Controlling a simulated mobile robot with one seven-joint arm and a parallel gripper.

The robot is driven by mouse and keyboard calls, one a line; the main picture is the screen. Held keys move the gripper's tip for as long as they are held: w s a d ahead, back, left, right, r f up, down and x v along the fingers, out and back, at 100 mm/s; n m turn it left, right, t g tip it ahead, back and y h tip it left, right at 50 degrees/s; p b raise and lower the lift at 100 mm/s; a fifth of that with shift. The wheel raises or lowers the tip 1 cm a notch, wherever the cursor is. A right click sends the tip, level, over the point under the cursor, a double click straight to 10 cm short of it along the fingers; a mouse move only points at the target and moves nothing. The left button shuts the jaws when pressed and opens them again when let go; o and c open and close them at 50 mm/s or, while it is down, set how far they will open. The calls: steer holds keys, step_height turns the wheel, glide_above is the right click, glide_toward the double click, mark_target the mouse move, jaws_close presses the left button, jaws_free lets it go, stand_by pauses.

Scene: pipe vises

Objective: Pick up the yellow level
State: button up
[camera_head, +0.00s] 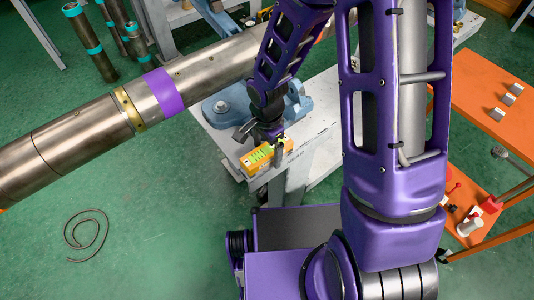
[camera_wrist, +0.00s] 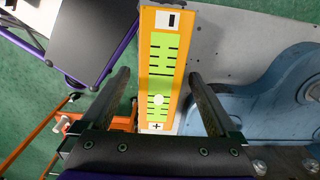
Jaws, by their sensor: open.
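The yellow level (camera_head: 266,153) is a short orange-yellow bar with a green face. It lies at the corner of the white workbench top, in front of the blue vise (camera_head: 232,108). In the wrist view the level (camera_wrist: 146,62) runs lengthwise up the picture, with green panels, black marks and plus and minus signs. My gripper (camera_head: 272,138) is over the level, and its tips are partly hidden in the head view. In the wrist view my gripper (camera_wrist: 158,85) is open, with one finger on each side of the level and visible gaps between.
The blue vise (camera_wrist: 275,98) stands close to the right of the level in the wrist view. A long steel pipe (camera_head: 100,120) with a purple band spans above the bench. An orange table (camera_head: 480,85) stands at the right. A cable loop (camera_head: 87,229) lies on the green floor.

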steer(key=shift+c, duration=0.3)
jaws_close()
stand_by(0.3)
